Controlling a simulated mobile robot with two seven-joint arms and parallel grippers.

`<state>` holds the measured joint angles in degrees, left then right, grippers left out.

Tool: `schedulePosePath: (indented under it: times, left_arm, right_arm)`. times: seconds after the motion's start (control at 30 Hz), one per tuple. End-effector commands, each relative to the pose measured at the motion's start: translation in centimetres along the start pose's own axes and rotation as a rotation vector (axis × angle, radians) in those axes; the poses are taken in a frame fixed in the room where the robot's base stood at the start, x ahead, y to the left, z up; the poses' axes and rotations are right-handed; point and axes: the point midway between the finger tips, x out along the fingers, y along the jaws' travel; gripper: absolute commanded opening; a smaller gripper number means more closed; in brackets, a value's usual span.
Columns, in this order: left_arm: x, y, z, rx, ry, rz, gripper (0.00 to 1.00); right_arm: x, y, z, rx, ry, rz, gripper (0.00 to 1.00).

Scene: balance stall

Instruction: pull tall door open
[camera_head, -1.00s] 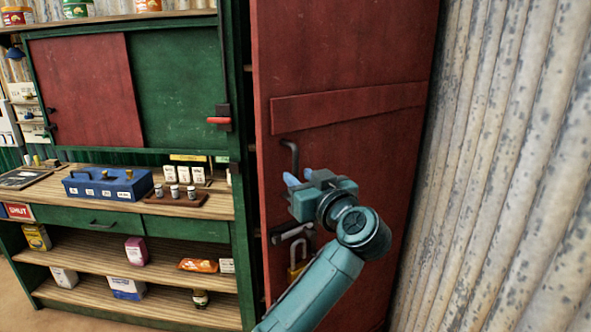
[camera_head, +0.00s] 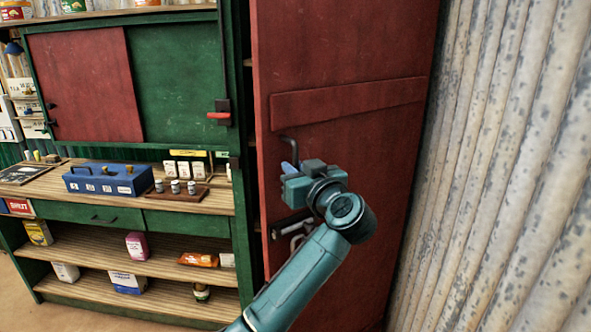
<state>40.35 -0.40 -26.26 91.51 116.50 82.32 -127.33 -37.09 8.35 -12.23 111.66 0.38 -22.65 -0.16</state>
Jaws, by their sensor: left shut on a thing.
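The tall red door (camera_head: 350,45) stands at the right of the green cabinet, with a plank across it and a narrow dark gap along its left edge. A dark bar handle (camera_head: 288,143) sits near that edge. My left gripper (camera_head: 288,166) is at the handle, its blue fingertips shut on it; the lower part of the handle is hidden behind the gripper. Below, a latch (camera_head: 291,223) is partly hidden by my left arm. My right gripper does not show.
The green cabinet at the left has a wooden counter (camera_head: 145,198) with a blue box (camera_head: 108,181) and small weights (camera_head: 182,187). Shelves below hold several packets. A corrugated metal wall (camera_head: 500,170) stands close at the right of the door.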

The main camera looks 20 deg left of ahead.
Motion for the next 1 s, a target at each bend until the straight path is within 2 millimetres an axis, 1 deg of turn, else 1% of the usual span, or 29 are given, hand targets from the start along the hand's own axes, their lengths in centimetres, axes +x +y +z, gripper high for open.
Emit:
schedulePosePath:
  times: [0.33, 0.43, 0.47, 0.57, 0.7, 0.8, 0.9, 1.0]
  left_arm:
    - [-0.1, 0.0, 0.0, 0.000, -0.001, 0.000, 0.00]
    - [-0.7, 0.3, 0.1, 0.001, -0.002, 0.003, 0.00]
    - [-1.1, 0.5, 0.1, 0.001, -0.002, 0.004, 0.00]
    - [-3.3, 1.5, 0.3, 0.002, -0.006, 0.008, 0.00]
    - [-7.3, 3.1, 0.3, 0.003, -0.009, 0.009, 0.00]
    - [-9.6, 4.3, 0.4, 0.003, -0.011, 0.007, 0.00]
    - [-11.3, 5.2, 0.3, 0.005, -0.008, 0.006, 0.00]
    - [-12.3, 5.6, 0.3, 0.005, -0.005, 0.004, 0.00]
  right_arm:
    - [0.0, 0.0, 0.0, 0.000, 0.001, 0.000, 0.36]
    - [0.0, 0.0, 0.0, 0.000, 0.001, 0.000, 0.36]
    - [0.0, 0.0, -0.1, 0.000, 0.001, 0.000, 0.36]
    - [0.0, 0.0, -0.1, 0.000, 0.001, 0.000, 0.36]
    - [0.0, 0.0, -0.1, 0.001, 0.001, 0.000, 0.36]
    - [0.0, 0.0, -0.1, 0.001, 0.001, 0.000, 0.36]
    - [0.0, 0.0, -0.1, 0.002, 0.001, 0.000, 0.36]
    - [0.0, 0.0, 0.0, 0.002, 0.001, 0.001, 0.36]
